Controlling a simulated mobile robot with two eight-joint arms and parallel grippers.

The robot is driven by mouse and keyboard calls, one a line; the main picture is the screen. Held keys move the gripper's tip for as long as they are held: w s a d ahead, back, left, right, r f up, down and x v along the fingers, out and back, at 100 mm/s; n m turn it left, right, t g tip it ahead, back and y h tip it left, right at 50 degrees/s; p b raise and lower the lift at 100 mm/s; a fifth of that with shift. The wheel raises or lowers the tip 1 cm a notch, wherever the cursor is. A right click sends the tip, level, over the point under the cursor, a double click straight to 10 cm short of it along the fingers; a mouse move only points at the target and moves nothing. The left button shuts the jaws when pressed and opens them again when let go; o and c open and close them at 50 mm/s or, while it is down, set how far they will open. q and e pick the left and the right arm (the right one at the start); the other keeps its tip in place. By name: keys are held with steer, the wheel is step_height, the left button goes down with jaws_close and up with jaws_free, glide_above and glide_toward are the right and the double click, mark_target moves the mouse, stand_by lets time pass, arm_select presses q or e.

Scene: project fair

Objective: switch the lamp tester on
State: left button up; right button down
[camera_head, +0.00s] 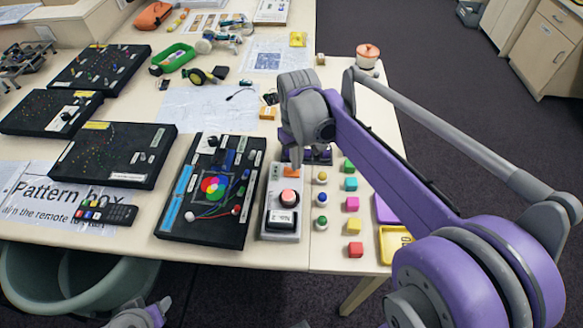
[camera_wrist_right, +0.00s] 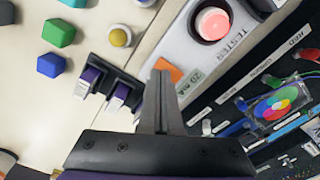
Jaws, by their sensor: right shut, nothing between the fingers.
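The lamp tester is a light grey box (camera_head: 269,204) beside the black panel's right edge in the head view. It carries a pink-red dome (camera_head: 289,198), a black-and-white part (camera_head: 282,218) and an orange patch (camera_head: 291,171). In the right wrist view the tester (camera_wrist_right: 185,42) shows its pink dome (camera_wrist_right: 212,23), "TESTER" lettering and orange patch (camera_wrist_right: 168,71). My right gripper (camera_wrist_right: 161,73) is shut and empty, its tips overlapping the tester's orange-patch end in that view. In the head view its tips are hard to make out. My left gripper is not clearly visible.
A black panel with a colour wheel (camera_head: 233,226) lies left of the tester. Coloured blocks and buttons (camera_head: 353,204) stand to its right. Dark holders with purple-and-white parts (camera_wrist_right: 118,96) sit near my right fingers. The table's front edge is close to the tester.

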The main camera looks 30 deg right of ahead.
arm_select(q)
steer(key=r+p, duration=0.1)
steer(key=w+r+p, duration=0.1)
steer(key=r, duration=0.1)
steer(key=r+p, duration=0.1)
steer(key=shift+w+r, duration=0.15)
steer(key=shift+w, duration=0.15)
arm_select(e)
step_height(320, 180, up, 6)
steer(key=shift+w+f, duration=0.1)
steer(key=shift+f, duration=0.1)
arm_select(q)
steer(key=shift+s, duration=0.1)
steer(key=shift+s, duration=0.1)
arm_select(e)
steer(key=shift+f, duration=0.1)
